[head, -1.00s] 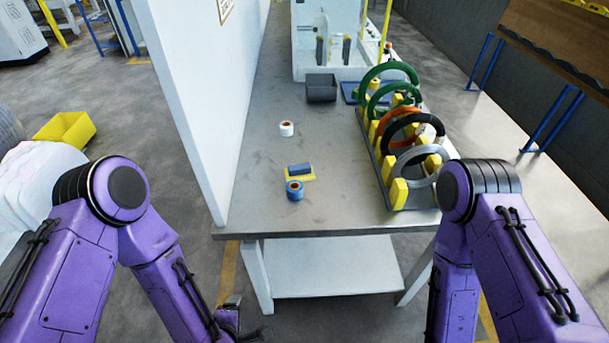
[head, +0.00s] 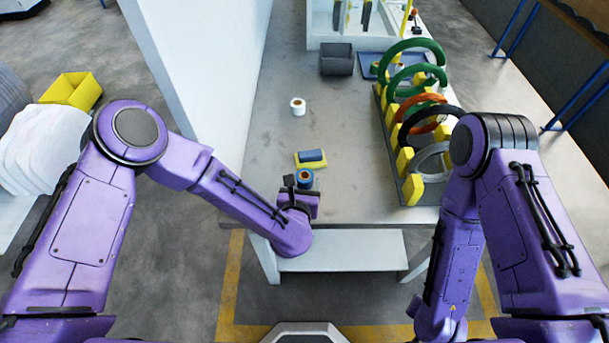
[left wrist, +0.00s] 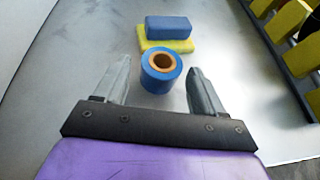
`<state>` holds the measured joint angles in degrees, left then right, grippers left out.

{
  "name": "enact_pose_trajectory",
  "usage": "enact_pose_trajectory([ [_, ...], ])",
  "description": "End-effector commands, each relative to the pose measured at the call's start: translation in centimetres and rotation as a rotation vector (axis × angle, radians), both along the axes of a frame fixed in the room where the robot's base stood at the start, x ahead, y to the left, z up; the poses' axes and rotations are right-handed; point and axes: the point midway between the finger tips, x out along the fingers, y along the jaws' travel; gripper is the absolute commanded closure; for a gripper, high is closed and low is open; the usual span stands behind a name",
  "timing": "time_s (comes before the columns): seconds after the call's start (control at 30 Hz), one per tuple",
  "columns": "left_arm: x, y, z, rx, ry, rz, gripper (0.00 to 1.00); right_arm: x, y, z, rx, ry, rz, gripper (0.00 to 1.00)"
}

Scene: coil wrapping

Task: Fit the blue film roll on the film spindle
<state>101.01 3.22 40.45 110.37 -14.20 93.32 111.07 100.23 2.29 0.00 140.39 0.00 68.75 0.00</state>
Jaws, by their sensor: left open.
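The blue film roll (head: 306,180) stands on the table near its front edge, its round hole with a tan core facing up. It also shows in the left wrist view (left wrist: 160,80). My left gripper (head: 299,184) is at the front edge, just short of the roll. In the left wrist view its open fingers (left wrist: 158,68) lie on either side of the roll, with gaps showing on both sides. My right arm hangs at the right and its gripper is out of view. I cannot make out the film spindle in these views.
A blue block on a yellow pad (head: 311,164) lies just behind the roll. A white roll (head: 298,106) stands farther back. A rack of coloured coils (head: 413,190) lines the right side. A grey bin (head: 336,60) and white machine are at the back. A white wall borders the left.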

Motion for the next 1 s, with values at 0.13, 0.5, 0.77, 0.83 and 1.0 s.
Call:
enact_pose_trajectory([
  [0.13,2.4,0.0,-0.9,0.002,0.0,0.004,0.3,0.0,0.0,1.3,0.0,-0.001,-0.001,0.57],
  [0.5,3.1,-0.1,-1.4,0.002,0.001,0.001,0.53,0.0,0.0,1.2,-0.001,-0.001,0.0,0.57],
  [0.77,3.1,-0.1,-1.4,0.002,0.001,0.001,0.8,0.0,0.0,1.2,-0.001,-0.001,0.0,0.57],
  [0.83,3.1,-0.1,-1.4,0.002,0.001,0.001,0.8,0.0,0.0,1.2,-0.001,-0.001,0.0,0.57],
  [1.0,3.2,-0.1,-0.3,0.001,-0.001,0.002,0.81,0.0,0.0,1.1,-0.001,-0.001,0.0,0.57],
])
